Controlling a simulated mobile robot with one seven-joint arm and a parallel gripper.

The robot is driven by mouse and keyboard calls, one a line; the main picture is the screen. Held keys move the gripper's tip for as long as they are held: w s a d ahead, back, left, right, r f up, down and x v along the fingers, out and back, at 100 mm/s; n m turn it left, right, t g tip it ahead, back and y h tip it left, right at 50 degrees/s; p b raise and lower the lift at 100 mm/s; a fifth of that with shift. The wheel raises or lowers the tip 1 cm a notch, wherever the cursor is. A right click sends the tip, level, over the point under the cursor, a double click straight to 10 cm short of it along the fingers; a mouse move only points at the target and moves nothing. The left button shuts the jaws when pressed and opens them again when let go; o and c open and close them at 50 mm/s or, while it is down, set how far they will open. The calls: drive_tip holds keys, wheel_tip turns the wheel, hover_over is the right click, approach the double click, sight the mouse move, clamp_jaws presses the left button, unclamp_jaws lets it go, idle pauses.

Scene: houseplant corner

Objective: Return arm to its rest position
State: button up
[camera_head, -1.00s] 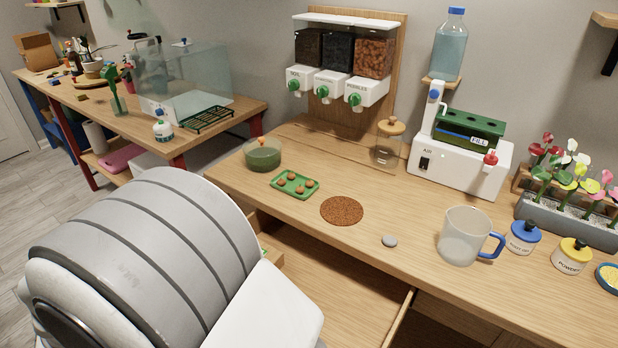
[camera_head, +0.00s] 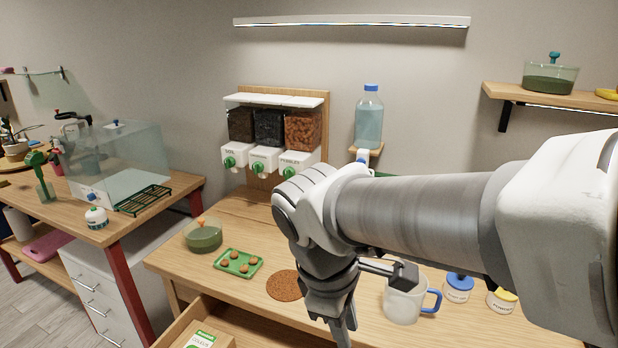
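My arm reaches in from the right edge across the picture, and its dark gripper (camera_head: 342,322) hangs over the front of the wooden workbench (camera_head: 365,322). The gripper is left of the clear mug with the blue handle (camera_head: 402,304) and right of the round brown mat (camera_head: 284,285). A dark part on a short bar sticks out from it to the right, in front of the mug's rim. I see nothing held. Whether the fingers are apart or together is not clear from this angle.
An open drawer (camera_head: 192,322) with a packet (camera_head: 200,340) juts from the bench front. A green tray (camera_head: 239,263) and a glass bowl (camera_head: 203,236) stand at left, dispensers (camera_head: 264,158) behind. Blue-lidded (camera_head: 458,286) and yellow-lidded (camera_head: 502,299) jars stand beside the mug.

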drive_tip(key=s+d+r+m+t+y+p, duration=0.2)
drive_tip(key=s+d+r+m+t, duration=0.2)
drive_tip(key=d+m, duration=0.5)
drive_tip(key=shift+s+r+m, duration=0.15)
drive_tip(key=shift+r+m, duration=0.8)
drive_tip(key=shift+m, duration=1.05)
drive_tip(key=shift+a, duration=0.25)
